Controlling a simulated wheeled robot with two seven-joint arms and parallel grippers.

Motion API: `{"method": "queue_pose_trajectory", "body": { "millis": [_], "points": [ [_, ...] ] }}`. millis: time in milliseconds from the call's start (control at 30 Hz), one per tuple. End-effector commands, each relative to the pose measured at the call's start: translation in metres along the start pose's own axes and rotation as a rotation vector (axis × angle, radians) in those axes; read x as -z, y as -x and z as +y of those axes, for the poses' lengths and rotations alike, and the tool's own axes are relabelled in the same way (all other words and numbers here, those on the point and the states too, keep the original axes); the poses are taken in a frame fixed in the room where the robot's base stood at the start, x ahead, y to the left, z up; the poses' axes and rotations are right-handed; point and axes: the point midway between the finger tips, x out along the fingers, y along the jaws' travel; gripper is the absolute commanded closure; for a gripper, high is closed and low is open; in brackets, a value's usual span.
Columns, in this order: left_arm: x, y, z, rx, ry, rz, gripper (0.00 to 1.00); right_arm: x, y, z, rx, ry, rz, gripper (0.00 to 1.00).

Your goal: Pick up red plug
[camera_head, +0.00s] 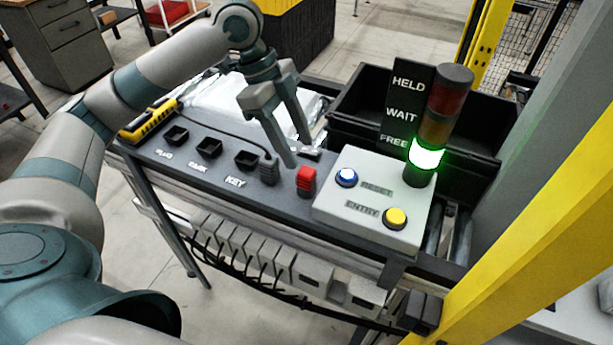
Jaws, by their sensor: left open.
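The red plug (306,180) stands upright on the dark bench top (222,187), just left of the light grey control box. My left gripper (301,155) is open above and slightly behind the red plug, its two fingers pointing down. Nothing is between the fingers, and they look apart from the plug. My right gripper does not show.
Several labelled square sockets (246,160) lie further left. The control box (375,205) has blue and yellow buttons; a signal tower (428,155), lit green, rises behind. A black bin (360,105) stands at the back.

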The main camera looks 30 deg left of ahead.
Motion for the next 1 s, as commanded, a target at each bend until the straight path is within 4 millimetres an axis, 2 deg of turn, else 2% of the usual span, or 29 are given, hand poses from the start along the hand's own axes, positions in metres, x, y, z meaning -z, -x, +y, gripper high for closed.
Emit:
{"method": "queue_pose_trajectory", "body": {
  "millis": [200, 567, 733, 1000],
  "points": [
    [0.0, -0.02, 0.0, -0.001, -0.001, 0.0, 0.52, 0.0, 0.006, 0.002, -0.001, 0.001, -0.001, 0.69],
    [0.0, -0.022, 0.0, 0.0, -0.001, 0.0, 0.52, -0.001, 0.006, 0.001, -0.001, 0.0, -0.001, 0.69],
    [0.0, -0.028, 0.001, -0.001, -0.001, -0.001, 0.52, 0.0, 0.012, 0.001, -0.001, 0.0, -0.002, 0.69],
    [-0.001, -0.058, 0.004, -0.004, 0.001, 0.0, 0.52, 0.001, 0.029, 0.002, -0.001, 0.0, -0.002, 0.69]
  ]
}}
